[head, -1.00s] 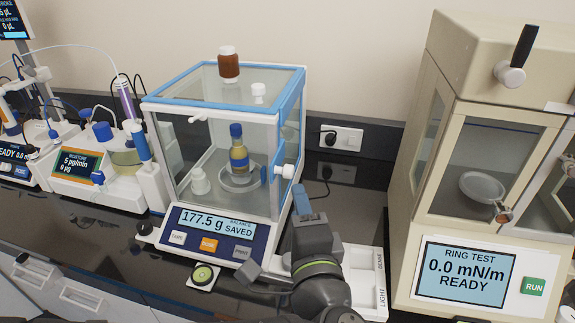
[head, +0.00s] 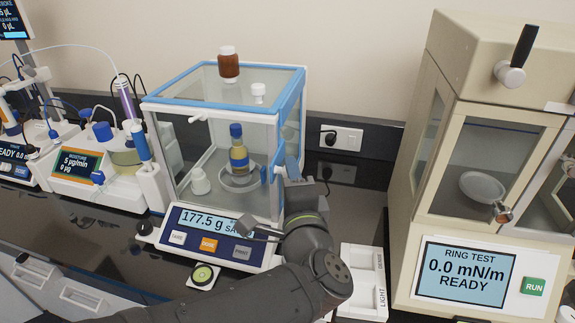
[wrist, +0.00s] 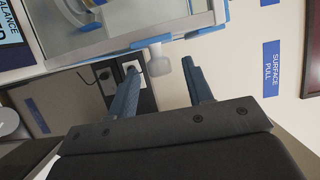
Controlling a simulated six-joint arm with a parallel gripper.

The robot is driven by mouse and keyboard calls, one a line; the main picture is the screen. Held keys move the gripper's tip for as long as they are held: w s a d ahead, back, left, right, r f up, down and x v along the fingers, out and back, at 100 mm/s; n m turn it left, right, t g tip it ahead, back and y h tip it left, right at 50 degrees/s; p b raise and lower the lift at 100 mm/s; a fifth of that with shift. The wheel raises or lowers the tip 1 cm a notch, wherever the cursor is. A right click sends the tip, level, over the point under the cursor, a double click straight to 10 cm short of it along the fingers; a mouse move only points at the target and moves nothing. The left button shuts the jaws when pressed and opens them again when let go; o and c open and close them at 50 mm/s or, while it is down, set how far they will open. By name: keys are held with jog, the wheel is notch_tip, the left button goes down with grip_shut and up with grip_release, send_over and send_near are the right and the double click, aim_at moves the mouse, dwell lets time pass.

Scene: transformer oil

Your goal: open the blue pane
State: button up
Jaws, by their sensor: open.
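The balance's right side has a blue-edged glass pane (head: 291,122), and it looks closed. Its pale knob is hidden behind my gripper in the head view. In the wrist view the knob (wrist: 158,62) projects from the blue edge (wrist: 190,33), just ahead of and between my gripper's two blue fingers. My gripper (head: 284,165) is open beside the balance's right side, with no visible grip on the knob. I cannot tell whether a finger touches it.
A bottle (head: 238,155) stands on the pan inside the balance. A white two-slot tray (head: 362,280) lies to the right, before the ring tester (head: 470,200).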

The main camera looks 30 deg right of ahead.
jog(key=shift+x, duration=2.4)
jog(key=shift+a, duration=0.1)
grip_shut()
jog(key=w+d, duration=0.9)
jog(key=shift+d, duration=0.1)
grip_release()
